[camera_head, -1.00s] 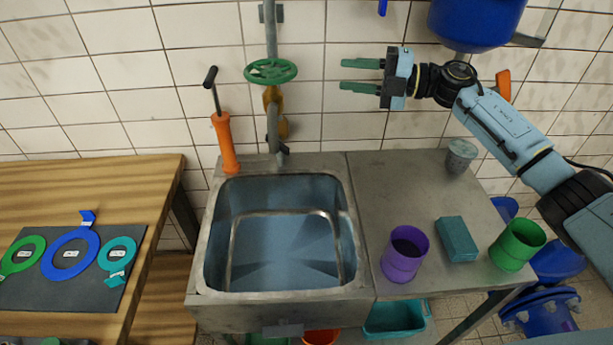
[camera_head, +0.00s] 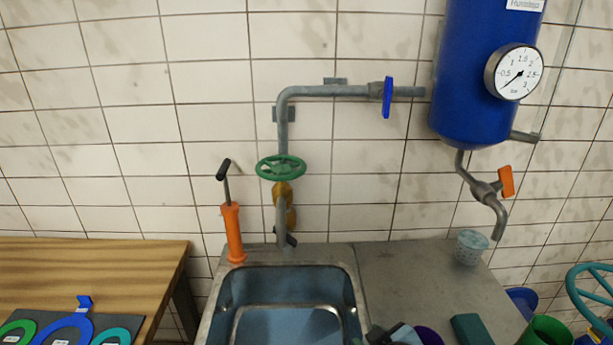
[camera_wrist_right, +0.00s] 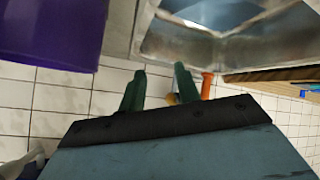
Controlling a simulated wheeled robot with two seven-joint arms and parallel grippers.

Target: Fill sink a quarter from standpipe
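The steel sink (camera_head: 347,277) stands below the standpipe (camera_head: 283,135), a grey pipe on the tiled wall. The standpipe has a green handwheel (camera_head: 280,167) above a yellow valve body, and its spout points down over the sink's back edge. A blue lever (camera_head: 387,97) sits on its upper horizontal run. I see no stream from the spout. The sink's bluish inside is cut off below, and I cannot tell its water level. My right gripper (camera_head: 378,335) is low beside the sink's right edge. In the right wrist view its green fingers (camera_wrist_right: 158,88) are apart and empty. My left gripper is not in view.
A blue tank (camera_head: 480,60) with a gauge (camera_head: 514,72) and an orange-handled tap (camera_head: 506,181) hangs at right. A pale cup (camera_head: 472,247) stands below it. An orange hand pump (camera_head: 233,232) stands behind the sink. A wooden table (camera_head: 90,265) is left. A purple cup (camera_wrist_right: 50,35) is near my right gripper.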

